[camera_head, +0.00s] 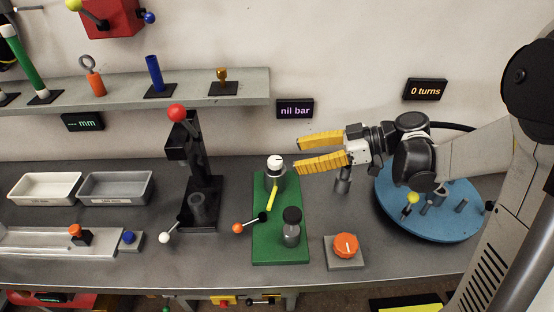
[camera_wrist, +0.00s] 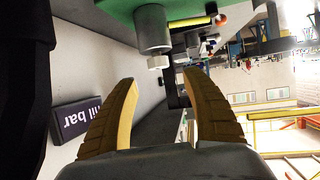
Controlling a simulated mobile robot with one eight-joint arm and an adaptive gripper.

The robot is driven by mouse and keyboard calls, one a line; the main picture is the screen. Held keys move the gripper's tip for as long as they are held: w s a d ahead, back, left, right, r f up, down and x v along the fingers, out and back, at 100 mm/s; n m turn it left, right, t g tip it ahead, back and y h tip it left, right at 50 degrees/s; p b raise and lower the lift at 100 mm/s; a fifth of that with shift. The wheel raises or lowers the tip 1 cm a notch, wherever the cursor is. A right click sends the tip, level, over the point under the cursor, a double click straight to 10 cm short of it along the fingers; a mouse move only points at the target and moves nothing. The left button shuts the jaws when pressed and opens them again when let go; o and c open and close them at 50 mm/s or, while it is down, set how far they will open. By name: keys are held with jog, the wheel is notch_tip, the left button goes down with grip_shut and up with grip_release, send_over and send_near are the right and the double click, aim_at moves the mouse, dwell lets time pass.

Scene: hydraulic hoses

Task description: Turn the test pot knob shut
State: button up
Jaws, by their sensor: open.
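A grey metal pot (camera_head: 275,181) stands at the back of a green base plate (camera_head: 266,250), with a white knob (camera_head: 274,161) on top. I take this for the test pot. The wrist view also shows the white knob (camera_wrist: 158,62) and grey pot (camera_wrist: 152,28), just beyond and between my fingertips. My gripper (camera_head: 298,155) has yellow fingers, open and empty, pointing left. In the head view its tips are just right of the knob, with a small gap. I cannot tell the knob's turn position.
An orange dial (camera_head: 345,245) sits to the right. A black stand with a red ball (camera_head: 177,113) rises left. Displays read "nil bar" (camera_head: 295,108) and "0 turns" (camera_head: 425,90).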

aim_at(276, 160)
jog(key=b+x, duration=0.2)
jog(key=x, duration=0.5)
jog(key=shift+w+a+f, duration=0.15)
jog(key=shift+w+a, duration=0.05)
jog(key=shift+a, duration=0.05)
jog(key=c, duration=1.2)
